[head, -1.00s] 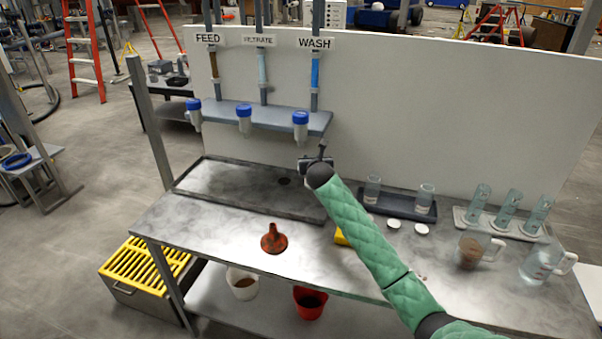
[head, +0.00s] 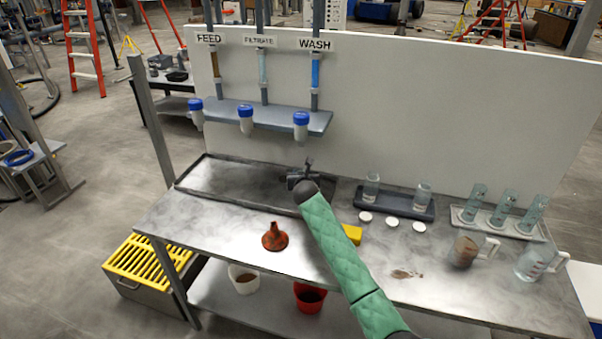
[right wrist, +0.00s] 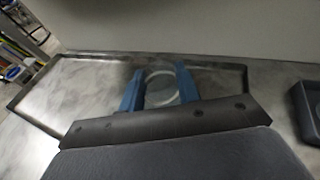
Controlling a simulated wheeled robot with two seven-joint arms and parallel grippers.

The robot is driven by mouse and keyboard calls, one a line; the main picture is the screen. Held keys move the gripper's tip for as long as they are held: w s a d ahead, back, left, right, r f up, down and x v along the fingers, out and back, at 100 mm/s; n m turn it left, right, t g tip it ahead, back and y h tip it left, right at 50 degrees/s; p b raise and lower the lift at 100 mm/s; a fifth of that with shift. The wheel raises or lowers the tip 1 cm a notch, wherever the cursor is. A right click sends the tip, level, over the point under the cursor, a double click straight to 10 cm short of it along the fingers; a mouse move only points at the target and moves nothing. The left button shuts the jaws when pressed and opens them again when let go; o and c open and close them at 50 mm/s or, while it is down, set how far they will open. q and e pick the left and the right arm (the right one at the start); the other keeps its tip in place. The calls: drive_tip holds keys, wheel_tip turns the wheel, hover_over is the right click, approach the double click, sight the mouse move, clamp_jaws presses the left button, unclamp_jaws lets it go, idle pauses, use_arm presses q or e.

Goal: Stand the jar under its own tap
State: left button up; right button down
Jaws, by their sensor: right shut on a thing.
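My right gripper (head: 304,172) is over the right end of the dark-rimmed drip tray (head: 215,182), in front of and below the WASH tap. In the right wrist view its blue fingers (right wrist: 160,88) are shut on a clear jar (right wrist: 162,72), whose round rim shows between them. In the head view the arm and gripper hide this jar; I cannot tell whether it touches the tray. The FEED tap (head: 196,112), FILTRATE tap (head: 246,124) and WASH tap (head: 301,130) hang from a grey shelf. My left gripper is out of view.
Two clear jars (head: 371,188) stand in a dark tray (head: 397,203) to the right, with white lids (head: 391,220) before it. The drip tray's left part is clear.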

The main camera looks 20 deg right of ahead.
drive_tip(key=shift+f, duration=0.1)
drive_tip(key=c, duration=1)
unclamp_jaws()
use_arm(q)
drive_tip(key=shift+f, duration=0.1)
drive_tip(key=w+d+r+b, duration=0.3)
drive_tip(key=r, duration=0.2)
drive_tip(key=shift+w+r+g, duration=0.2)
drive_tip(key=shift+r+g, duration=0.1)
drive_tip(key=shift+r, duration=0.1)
use_arm(e)
drive_tip(key=v, duration=1.2)
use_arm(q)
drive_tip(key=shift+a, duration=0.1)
